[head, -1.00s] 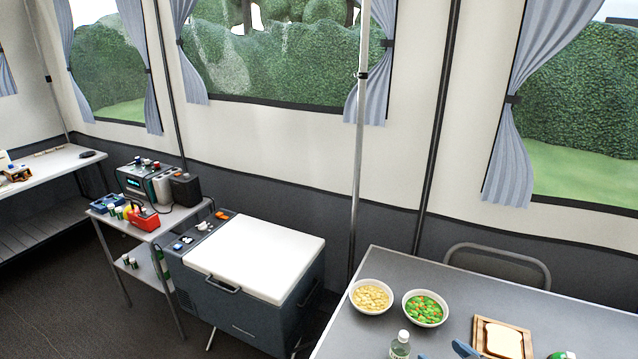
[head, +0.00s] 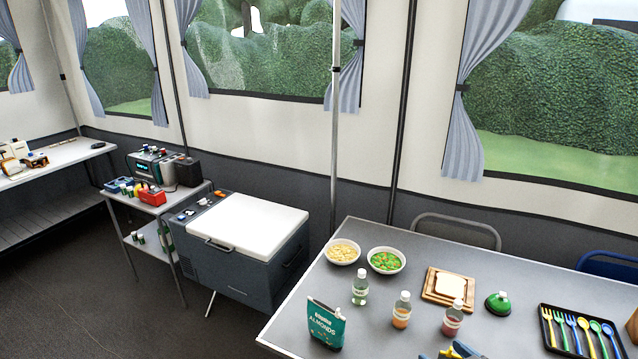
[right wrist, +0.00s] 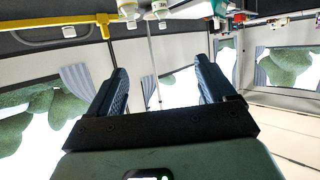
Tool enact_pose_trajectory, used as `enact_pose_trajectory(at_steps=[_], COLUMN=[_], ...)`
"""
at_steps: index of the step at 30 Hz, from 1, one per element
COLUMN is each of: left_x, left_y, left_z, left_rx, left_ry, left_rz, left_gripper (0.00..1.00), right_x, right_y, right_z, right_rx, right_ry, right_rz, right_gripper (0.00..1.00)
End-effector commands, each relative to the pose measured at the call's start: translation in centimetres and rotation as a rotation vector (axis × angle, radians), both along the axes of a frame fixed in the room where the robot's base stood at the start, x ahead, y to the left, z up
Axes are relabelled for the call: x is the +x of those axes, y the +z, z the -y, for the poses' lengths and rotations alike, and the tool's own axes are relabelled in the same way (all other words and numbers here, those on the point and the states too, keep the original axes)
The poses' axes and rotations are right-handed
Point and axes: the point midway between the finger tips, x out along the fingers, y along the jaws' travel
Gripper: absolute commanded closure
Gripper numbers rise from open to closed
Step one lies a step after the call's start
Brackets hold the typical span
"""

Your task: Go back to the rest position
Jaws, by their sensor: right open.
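My right gripper (head: 452,351) shows only its blue fingertips at the bottom edge of the head view, in front of the grey table (head: 385,322). In the right wrist view the same gripper (right wrist: 160,68) has its two dark fingers wide apart, with nothing between them. The wrist view looks upside down, with windows and tent wall beyond the fingers. My left gripper is in neither view.
The table bears two bowls (head: 342,252), several bottles (head: 401,311), an almonds bag (head: 326,324), bread on a board (head: 449,286) and a cutlery tray (head: 546,345). A cooler (head: 240,249) and equipment stand (head: 150,205) are left. Floor shows at lower left.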

Motion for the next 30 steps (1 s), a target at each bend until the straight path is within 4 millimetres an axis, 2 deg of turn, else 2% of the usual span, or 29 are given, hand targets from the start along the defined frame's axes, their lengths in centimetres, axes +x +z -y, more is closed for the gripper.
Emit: enact_pose_trajectory(at_steps=[1,3,8,11,13,17,18,21,25,27,30], left_x=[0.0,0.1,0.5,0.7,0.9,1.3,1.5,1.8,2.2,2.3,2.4], left_y=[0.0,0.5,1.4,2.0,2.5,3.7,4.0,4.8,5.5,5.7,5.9], left_z=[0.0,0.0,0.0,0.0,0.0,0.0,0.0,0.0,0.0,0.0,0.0], left_rx=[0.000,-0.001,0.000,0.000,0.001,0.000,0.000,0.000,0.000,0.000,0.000], left_ry=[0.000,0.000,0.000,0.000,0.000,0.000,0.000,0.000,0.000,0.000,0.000], left_rz=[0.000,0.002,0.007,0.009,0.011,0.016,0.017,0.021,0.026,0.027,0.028], left_gripper=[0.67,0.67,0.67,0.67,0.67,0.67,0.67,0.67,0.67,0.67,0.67], right_x=[0.0,-0.1,-1.3,-3.1,-5.0,-10.8,-13.0,-18.7,-25.0,-27.4,-29.3], right_y=[0.0,-3.4,-10.3,-15.1,-18.7,-25.5,-27.3,-30.7,-32.9,-33.4,-33.7], right_z=[0.0,-0.6,-1.9,-3.2,-4.4,-7.4,-8.4,-10.6,-12.6,-13.3,-13.8], right_rx=[0.000,0.055,0.151,0.203,0.237,0.287,0.295,0.300,0.288,0.279,0.271], right_ry=[0.000,-0.027,-0.097,-0.144,-0.179,-0.252,-0.274,-0.321,-0.367,-0.383,-0.397], right_rz=[0.000,-0.082,-0.261,-0.396,-0.511,-0.770,-0.855,-1.055,-1.258,-1.331,-1.391], right_gripper=[0.17,0.17,0.17,0.17,0.17,0.17,0.17,0.17,0.17,0.17,0.17])
